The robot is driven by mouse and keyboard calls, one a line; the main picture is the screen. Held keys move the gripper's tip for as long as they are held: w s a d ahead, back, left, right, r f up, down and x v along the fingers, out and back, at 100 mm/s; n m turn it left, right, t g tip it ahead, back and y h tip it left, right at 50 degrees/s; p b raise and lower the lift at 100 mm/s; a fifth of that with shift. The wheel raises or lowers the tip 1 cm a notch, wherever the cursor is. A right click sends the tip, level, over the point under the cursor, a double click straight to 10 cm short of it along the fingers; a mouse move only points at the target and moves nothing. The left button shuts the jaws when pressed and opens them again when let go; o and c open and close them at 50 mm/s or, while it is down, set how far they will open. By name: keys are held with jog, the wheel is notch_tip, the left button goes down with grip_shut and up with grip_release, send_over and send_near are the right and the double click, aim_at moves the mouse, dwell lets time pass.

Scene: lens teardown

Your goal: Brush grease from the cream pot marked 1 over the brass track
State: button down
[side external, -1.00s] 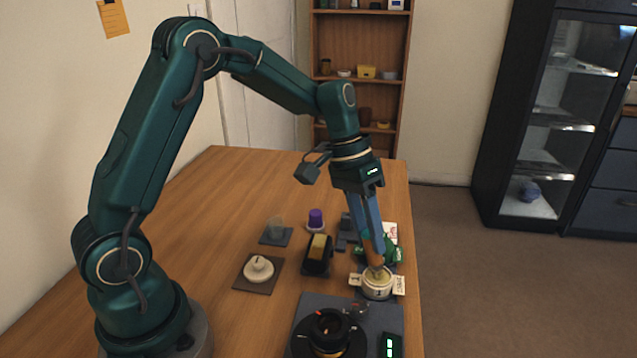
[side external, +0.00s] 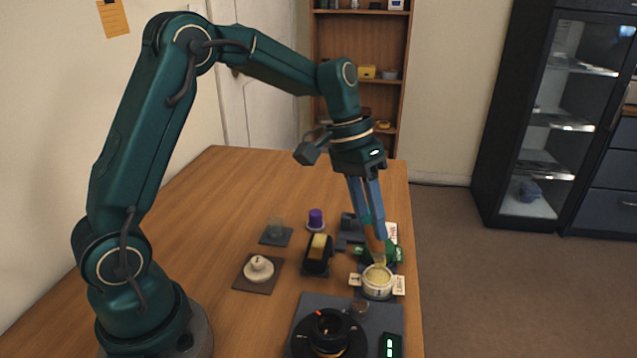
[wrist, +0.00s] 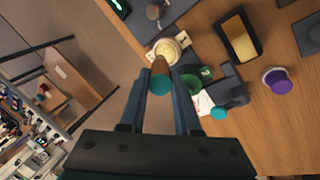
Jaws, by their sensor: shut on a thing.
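My gripper (side external: 374,228) is shut on a brush (side external: 376,246) with an orange-brown handle; its teal butt end shows in the wrist view (wrist: 160,84). The brush points down, with its pale bristles at the mouth of the cream pot (side external: 377,293). I cannot tell whether they touch the grease. The pot is white, has a dark mark on its front and holds pale yellow grease; it also shows in the wrist view (wrist: 176,42). The black lens barrel (side external: 328,330) lies on a grey mat at the front. The brass track is not clearly visible.
Behind the pot stand a green object (wrist: 196,80) and a grey holder (wrist: 232,92). The table's right edge is close to the pot.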

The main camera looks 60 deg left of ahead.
jog(key=shift+r, duration=2.1)
